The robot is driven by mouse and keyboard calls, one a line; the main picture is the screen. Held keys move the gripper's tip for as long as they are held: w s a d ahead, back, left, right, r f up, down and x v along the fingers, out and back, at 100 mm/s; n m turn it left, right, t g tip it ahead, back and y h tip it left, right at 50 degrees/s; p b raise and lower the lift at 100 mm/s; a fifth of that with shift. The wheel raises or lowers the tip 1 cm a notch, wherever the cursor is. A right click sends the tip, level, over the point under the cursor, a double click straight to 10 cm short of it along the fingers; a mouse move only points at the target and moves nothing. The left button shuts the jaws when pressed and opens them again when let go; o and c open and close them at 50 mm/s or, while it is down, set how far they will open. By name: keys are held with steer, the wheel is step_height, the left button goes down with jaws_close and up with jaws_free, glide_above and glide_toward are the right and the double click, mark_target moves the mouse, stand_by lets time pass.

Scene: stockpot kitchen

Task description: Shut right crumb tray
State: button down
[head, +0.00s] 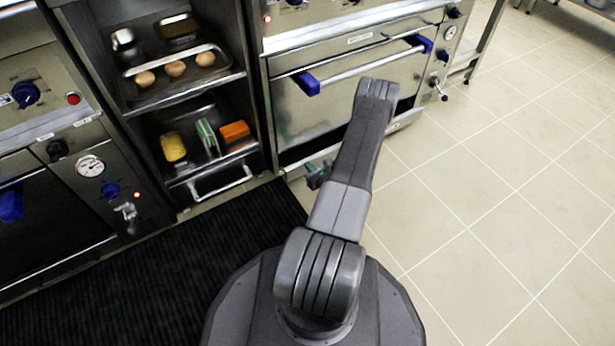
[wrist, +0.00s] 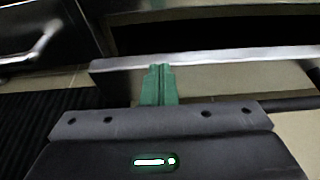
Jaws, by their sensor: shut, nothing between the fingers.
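My gripper (head: 316,172) is low at the left end of the tray front. In the wrist view its green fingers (wrist: 159,75) are shut together and empty, with their tips at the front edge. I cannot tell whether they touch it.
The right oven door (head: 345,85) has a bar handle with blue ends above my gripper. A shelf unit with eggs (head: 174,69) and a lower drawer handle (head: 222,184) stands to the left. A black mat (head: 150,275) covers the floor at left; tiles (head: 490,200) at right are clear.

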mark_target(302, 156)
steer(key=w+a, duration=0.2)
steer(key=w, duration=0.1)
steer(key=w+a, duration=0.1)
steer(key=w, duration=0.1)
steer(key=shift+a, duration=0.3)
steer(key=shift+w+r, duration=0.1)
steer(key=shift+w, duration=0.15)
